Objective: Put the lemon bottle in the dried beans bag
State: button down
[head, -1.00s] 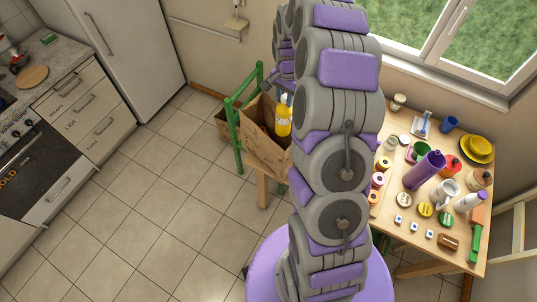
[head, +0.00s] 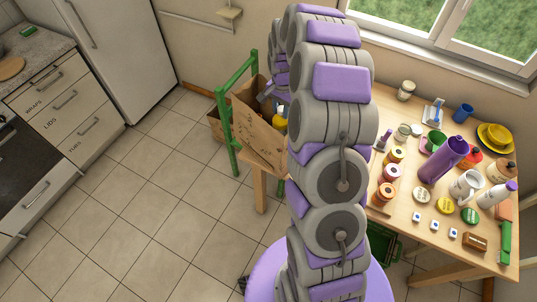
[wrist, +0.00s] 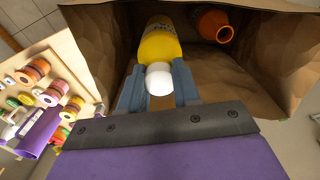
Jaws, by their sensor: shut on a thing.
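The lemon bottle (wrist: 160,45) is yellow with a white cap, and my gripper (wrist: 158,88) is shut on it at its cap end. In the wrist view the bottle points down into an open brown paper bag (wrist: 275,60). In the head view the bag (head: 258,132) stands at the table's left end. Only a small yellow part of the bottle (head: 280,123) shows there, low at the bag's opening; the rest is hidden by the bag and my arm. I cannot read a label that tells whether this is the dried beans bag.
The wooden table (head: 410,225) on the right holds jars, spools, a purple bottle (head: 443,160) and yellow bowls (head: 495,137).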

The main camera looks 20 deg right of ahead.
aim_at(281, 128)
jog(key=shift+d+f, duration=0.4)
jog(key=shift+f, duration=0.35)
jog(key=f, duration=0.6)
jog(key=f+b, duration=0.1)
jog(key=f, duration=0.1)
jog(key=shift+a+f, duration=0.3)
jog(key=shift+f, duration=0.1)
jog(key=shift+d+f, duration=0.1)
jog(key=shift+d, duration=0.2)
jog(key=c, duration=0.8)
grip_release()
jog(key=shift+a, duration=0.2)
